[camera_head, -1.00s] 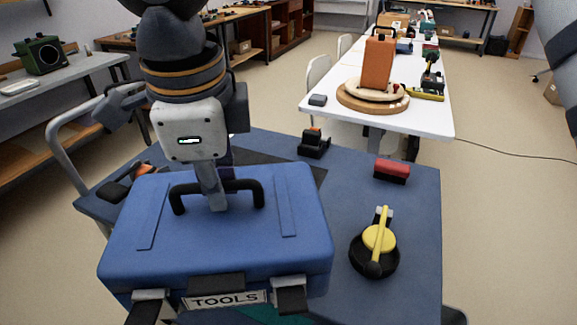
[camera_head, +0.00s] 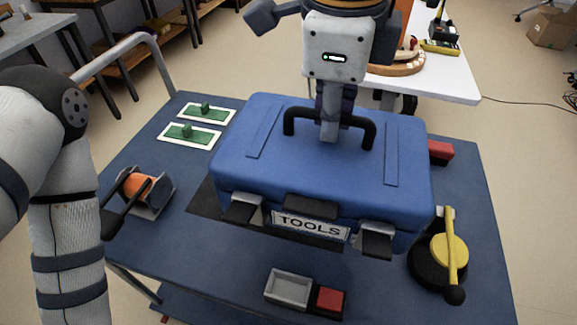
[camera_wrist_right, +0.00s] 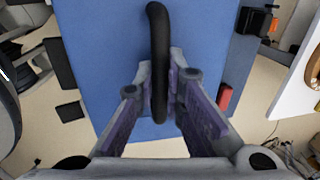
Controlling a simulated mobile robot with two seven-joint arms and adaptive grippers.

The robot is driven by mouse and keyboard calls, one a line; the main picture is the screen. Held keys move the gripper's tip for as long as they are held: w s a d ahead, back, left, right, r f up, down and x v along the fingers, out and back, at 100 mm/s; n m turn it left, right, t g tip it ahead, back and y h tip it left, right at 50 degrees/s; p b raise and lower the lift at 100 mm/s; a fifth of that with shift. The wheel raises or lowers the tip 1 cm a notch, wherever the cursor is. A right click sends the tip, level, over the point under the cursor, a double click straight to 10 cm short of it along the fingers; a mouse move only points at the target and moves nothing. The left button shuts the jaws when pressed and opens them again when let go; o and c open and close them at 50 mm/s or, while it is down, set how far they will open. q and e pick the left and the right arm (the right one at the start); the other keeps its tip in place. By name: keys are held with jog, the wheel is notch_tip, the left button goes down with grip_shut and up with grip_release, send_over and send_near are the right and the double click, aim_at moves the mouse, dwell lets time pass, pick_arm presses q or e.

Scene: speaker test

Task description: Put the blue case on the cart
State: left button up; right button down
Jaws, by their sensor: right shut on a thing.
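The blue case (camera_head: 330,165), with a TOOLS label and two grey front latches, is level over the middle of the cart (camera_head: 235,275). A dark rectangular patch (camera_head: 205,205) on the cart top shows past its left and front edges. I cannot tell whether the case touches the cart top. My right gripper (camera_head: 329,135) points down from above, shut on the case's black handle (camera_head: 352,119). In the right wrist view the gripper (camera_wrist_right: 163,95) has the handle (camera_wrist_right: 158,30) between its fingers, above the blue lid (camera_wrist_right: 110,50).
On the cart, two green-and-white pieces (camera_head: 190,134) and an orange-and-black item (camera_head: 145,190) lie left. A grey tray (camera_head: 290,288) and red box (camera_head: 330,299) lie in front. A yellow-and-black tool (camera_head: 440,255) and red block (camera_head: 440,151) are close on the right.

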jog(key=shift+w+r, duration=0.1)
jog(key=shift+w, duration=0.2)
jog(key=w+a+f, duration=0.1)
jog(key=w, duration=0.1)
jog(key=w+a+f+b, duration=0.1)
jog(key=w, duration=0.1)
jog(key=w+a+f, duration=0.1)
jog(key=w+f, duration=0.1)
jog(key=w, duration=0.1)
jog(key=shift+a+f+b, duration=0.1)
jog(key=shift+a+b, duration=0.25)
pick_arm(q)
jog(key=shift+g, duration=0.9)
jog(key=s+f+b, duration=0.1)
jog(key=s+f, duration=0.2)
jog(key=f, duration=0.1)
jog(key=shift+s+a, duration=0.1)
jog(key=shift+s, duration=0.2)
pick_arm(e)
jog(key=w+a+f, duration=0.2)
jog(key=w+f, duration=0.3)
jog(key=f, duration=0.3)
jog(key=shift+a+f, duration=0.3)
jog(key=shift+f, duration=0.05)
jog(key=c, duration=1.7)
grip_release()
jog(key=shift+s+f, duration=0.1)
jog(key=shift+f, duration=0.05)
